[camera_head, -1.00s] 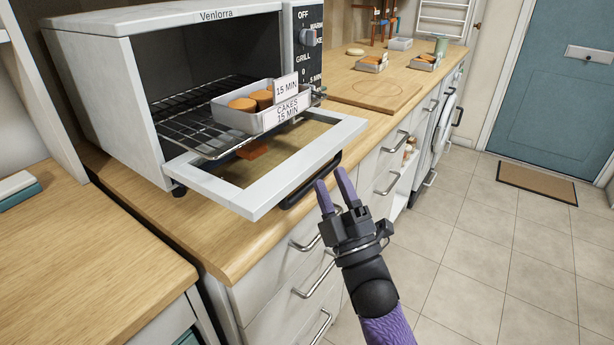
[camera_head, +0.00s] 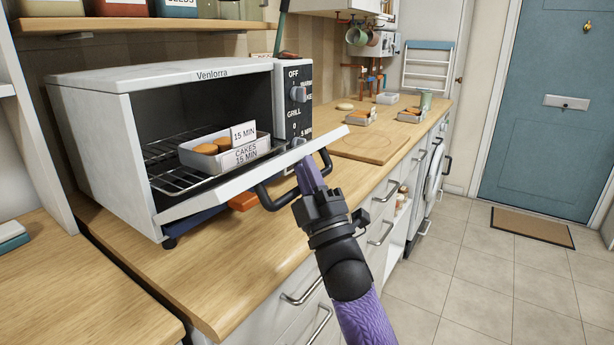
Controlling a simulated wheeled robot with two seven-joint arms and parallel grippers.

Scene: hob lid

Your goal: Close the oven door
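The white toaster oven (camera_head: 165,75) stands on the wooden counter. Its hinged door (camera_head: 200,200) is part-way open, tilted up from level, and is seen nearly edge-on. The door's black bar handle (camera_head: 268,200) sticks out at the front. My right gripper (camera_head: 310,172) is at the door's front edge, with its purple fingers beside the handle and overlapping the door's edge in the view. Whether the fingers touch the door or how far apart they are is unclear. A tin of cakes (camera_head: 225,155) with "15 MIN" cards sits on the rack inside. My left gripper is out of view.
An orange item (camera_head: 243,201) and a blue item (camera_head: 203,217) lie under the door on the counter. Further back are a round-marked board (camera_head: 365,146) and small tins (camera_head: 360,117).

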